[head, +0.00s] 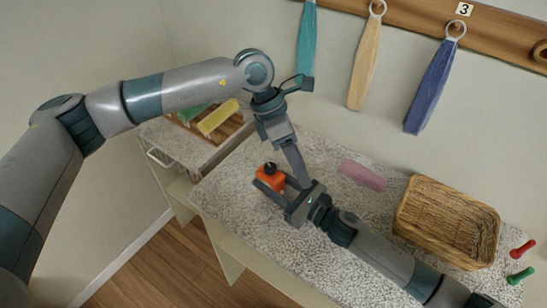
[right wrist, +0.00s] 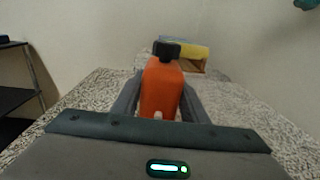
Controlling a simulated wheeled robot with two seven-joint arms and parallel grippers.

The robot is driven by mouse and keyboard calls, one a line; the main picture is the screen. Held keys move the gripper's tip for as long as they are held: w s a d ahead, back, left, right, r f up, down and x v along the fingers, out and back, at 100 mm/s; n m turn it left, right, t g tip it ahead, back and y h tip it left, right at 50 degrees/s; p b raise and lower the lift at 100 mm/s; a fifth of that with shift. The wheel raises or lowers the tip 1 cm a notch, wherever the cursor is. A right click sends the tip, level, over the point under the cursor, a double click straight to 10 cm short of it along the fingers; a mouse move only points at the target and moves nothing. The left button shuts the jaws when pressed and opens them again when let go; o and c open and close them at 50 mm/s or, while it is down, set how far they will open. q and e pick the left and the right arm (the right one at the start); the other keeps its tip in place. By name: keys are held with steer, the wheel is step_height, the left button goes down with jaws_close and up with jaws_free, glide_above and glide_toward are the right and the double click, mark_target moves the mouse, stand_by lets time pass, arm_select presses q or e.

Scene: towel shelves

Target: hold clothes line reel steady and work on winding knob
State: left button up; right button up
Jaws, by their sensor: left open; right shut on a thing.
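The clothes line reel (head: 269,183) is a small orange body with a black winding knob (head: 270,168) on top. It stands upright on the speckled counter. My right gripper (head: 273,185) is shut on the reel, with a finger on either side of the body. The right wrist view shows the orange reel (right wrist: 160,88) between the fingers and the black knob (right wrist: 166,49) above them. My left gripper (head: 299,172) points down just right of the reel, apart from the knob. It is open and empty; its fingers partly overlap in the head view.
Red (head: 523,249) and green (head: 520,276) handled things are at far right. A wooden box with a yellow towel (head: 218,117) is behind left. Towels hang on the wall rail.

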arm_select(q)
steer(key=s+d+r+h, duration=0.2)
steer(key=s+d+h, duration=0.4)
steer(key=d+h, duration=0.45)
steer(key=n+t+y, duration=1.1)
steer(key=n+t, duration=0.3)
steer(key=t, duration=0.6)
glide_toward(272, 163)
steer(key=shift+w+a+f, duration=0.1)
steer(key=shift+w+f, duration=0.3)
steer(key=shift+f, duration=0.05)
steer(key=shift+w, duration=0.1)
steer(key=x, duration=1.1)
steer(key=shift+w+r, duration=0.15)
steer(key=shift+w, duration=0.2)
